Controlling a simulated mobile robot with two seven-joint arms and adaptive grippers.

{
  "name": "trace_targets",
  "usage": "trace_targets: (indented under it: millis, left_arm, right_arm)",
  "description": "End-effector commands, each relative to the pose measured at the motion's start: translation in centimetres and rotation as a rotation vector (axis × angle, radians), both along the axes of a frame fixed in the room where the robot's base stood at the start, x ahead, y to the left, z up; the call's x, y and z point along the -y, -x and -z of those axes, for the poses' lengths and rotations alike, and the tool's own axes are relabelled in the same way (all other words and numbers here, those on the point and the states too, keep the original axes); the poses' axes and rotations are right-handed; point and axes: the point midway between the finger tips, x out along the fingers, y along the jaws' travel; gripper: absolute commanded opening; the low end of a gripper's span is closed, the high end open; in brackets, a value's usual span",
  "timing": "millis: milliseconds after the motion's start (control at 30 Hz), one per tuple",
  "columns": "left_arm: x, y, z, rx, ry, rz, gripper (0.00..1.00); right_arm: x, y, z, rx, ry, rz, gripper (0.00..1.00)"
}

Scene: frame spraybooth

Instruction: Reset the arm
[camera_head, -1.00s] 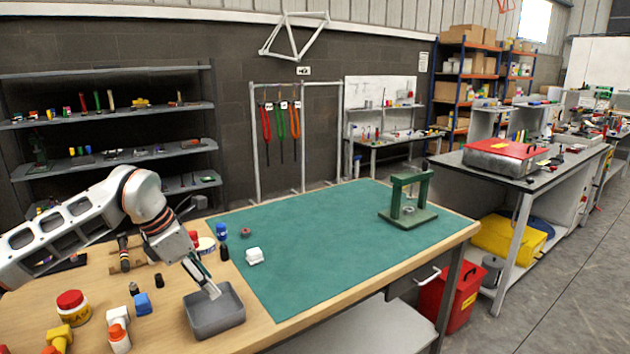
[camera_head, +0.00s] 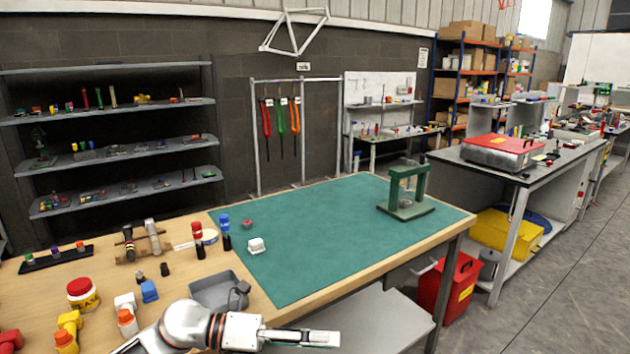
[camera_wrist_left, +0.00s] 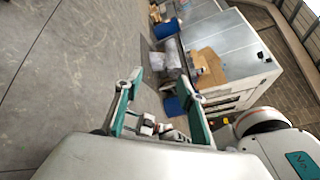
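My left arm comes in low at the bottom of the head view, and its gripper (camera_head: 325,339) points right, in front of the table's front edge. In the left wrist view the two teal-padded fingers of this gripper (camera_wrist_left: 158,88) stand apart with nothing between them. The view beyond them shows grey floor and furniture. The grey tray (camera_head: 218,288) sits on the wooden table, partly hidden behind my left arm; its visible inside looks empty. My right gripper is not in either view.
Bottles, including a red-lidded jar (camera_head: 82,294), stand left. A red bin (camera_head: 450,288) stands on the floor.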

Motion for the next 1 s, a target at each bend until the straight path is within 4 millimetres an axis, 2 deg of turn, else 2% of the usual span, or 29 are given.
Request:
trace_targets:
  millis: [67,167,267,367,467,533,667,800,900,1000]
  left_arm:
    - [0.9,0.8,-0.4,-0.125,0.149,-0.073,0.4]
    - [0.7,0.7,-0.8,-0.292,0.324,-0.186,0.4]
    - [-0.6,0.1,-0.3,-0.473,0.483,-0.314,0.4]
    - [-2.9,-0.6,1.6,-0.663,0.627,-0.458,0.4]
    - [-5.8,-0.9,4.7,-0.864,0.757,-0.612,0.4]
    - [-8.1,-0.6,7.6,-1.006,0.838,-0.727,0.4]
    - [-12.5,1.5,14.3,-1.278,0.967,-0.953,0.4]
    - [-16.6,6.1,21.6,-1.546,1.068,-1.186,0.4]
    - [-18.7,9.8,25.8,-1.699,1.113,-1.324,0.4]
    - [-20.0,13.1,28.7,-1.811,1.14,-1.426,0.4]
  right_arm:
    - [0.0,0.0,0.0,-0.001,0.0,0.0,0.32]
    - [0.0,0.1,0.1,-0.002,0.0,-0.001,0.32]
    - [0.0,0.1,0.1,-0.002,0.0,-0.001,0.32]
    - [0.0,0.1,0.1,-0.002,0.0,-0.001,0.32]
    - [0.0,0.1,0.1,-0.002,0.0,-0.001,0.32]
    - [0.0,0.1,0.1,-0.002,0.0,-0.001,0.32]
    - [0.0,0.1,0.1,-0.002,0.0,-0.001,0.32]
    - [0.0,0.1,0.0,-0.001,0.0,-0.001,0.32]
    - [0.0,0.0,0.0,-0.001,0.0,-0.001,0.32]
    - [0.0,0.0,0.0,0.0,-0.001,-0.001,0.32]
